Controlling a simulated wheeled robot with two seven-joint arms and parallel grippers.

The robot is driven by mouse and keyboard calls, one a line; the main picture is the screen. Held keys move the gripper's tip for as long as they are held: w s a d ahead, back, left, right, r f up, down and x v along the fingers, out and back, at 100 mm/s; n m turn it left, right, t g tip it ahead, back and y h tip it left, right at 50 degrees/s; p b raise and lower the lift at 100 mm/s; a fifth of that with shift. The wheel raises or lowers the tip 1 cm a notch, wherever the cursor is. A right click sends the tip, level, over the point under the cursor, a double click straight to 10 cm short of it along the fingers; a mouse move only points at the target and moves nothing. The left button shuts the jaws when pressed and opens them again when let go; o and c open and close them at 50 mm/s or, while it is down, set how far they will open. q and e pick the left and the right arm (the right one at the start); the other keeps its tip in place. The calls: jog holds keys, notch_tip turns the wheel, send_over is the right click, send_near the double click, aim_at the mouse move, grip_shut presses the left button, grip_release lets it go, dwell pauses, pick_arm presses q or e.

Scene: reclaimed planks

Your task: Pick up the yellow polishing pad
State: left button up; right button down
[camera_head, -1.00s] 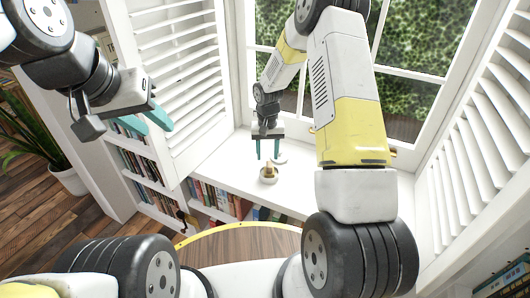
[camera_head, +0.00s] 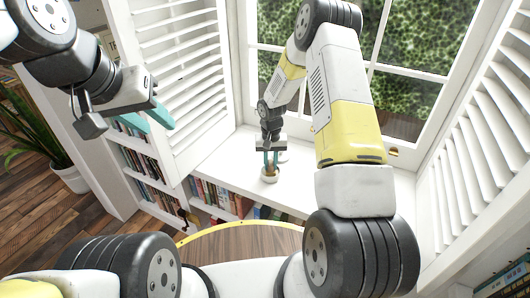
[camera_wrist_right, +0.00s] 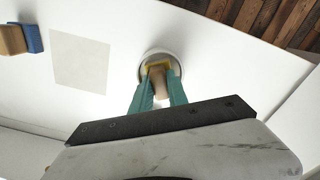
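The yellow polishing pad (camera_wrist_right: 157,66) has a tan grip block and sits at a small round white dish (camera_wrist_right: 148,56) on the white window ledge. My right gripper's teal fingers (camera_wrist_right: 163,76) are on both sides of the tan block and close against it. In the head view my right gripper (camera_head: 270,161) points down over the dish (camera_head: 269,179), and its fingers hide most of the pad. I cannot tell whether the pad still touches the dish. My left gripper (camera_head: 152,119) is open and empty in the air at the left, far from the pad.
A blue pad (camera_wrist_right: 32,38) with a tan block and a pale square sheet (camera_wrist_right: 80,60) lie on the ledge (camera_wrist_right: 115,95). White shutters (camera_head: 178,85) stand on both sides of the window. Bookshelves (camera_head: 150,170) are below. A plant (camera_head: 40,150) stands at the far left.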

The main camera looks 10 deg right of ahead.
aim_at(270, 162)
jog(key=shift+r, duration=0.1)
jog(key=shift+r, duration=0.6)
notch_tip(270, 162, up, 2)
jog(key=shift+r, duration=0.1)
jog(key=s+a, duration=0.2)
jog(key=s, duration=0.5)
jog(key=s+a+r, duration=0.1)
jog(key=s+a, duration=0.2)
jog(key=s, duration=0.5)
jog(key=shift+r, duration=0.25)
jog(key=shift+s+a, duration=0.1)
jog(key=c, duration=2)
grip_release()
grip_shut()
